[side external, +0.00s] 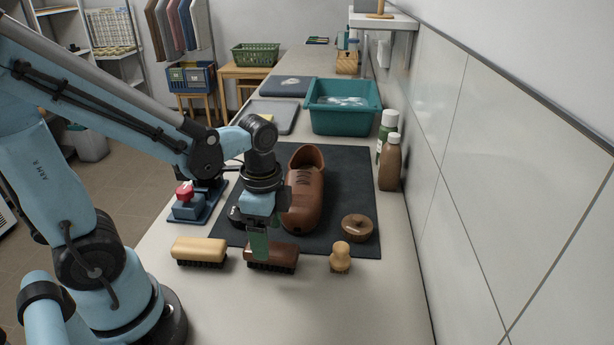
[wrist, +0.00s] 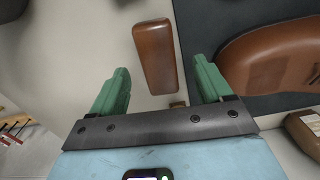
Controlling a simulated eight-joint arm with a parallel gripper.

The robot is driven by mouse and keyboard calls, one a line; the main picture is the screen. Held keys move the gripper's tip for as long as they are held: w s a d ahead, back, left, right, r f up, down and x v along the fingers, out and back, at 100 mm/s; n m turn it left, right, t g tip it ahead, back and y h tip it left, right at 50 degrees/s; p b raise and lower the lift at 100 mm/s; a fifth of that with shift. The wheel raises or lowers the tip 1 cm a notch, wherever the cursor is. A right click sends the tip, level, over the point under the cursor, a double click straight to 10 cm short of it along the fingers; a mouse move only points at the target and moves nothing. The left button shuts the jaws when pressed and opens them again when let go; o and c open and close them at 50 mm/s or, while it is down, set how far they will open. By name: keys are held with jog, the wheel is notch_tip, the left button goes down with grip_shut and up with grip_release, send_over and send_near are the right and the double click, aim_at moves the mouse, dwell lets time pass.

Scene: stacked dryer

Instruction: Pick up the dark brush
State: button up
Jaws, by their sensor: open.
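The dark brush (side external: 282,254) has a reddish-brown wooden back and dark bristles. It lies on the pale counter by the near edge of the dark mat, partly hidden by a green finger in the side view. In the wrist view the dark brush (wrist: 155,50) shows from above, lengthwise, between and slightly ahead of the fingers. My gripper (side external: 258,243) has green fingers pointing down at the brush's left part. In the wrist view my gripper (wrist: 161,66) is open, with gaps between the fingers and the brush; its height above the brush is hard to tell.
A pale wooden brush (side external: 199,249) lies left, a small knobbed brush (side external: 340,258) right. A brown shoe (side external: 304,190) and round wooden item (side external: 357,227) are on the mat (side external: 345,165). Bottles (side external: 390,165) and a tiled wall (side external: 480,170) border the right. The near counter is clear.

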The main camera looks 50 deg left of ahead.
aim_at(271, 248)
jog(key=f, duration=0.2)
jog(key=shift+w+d+f, duration=0.1)
jog(key=shift+d+f, duration=0.2)
jog(key=shift+f, duration=1.1)
jog(key=c, duration=1.1)
jog(key=shift+r, duration=0.2)
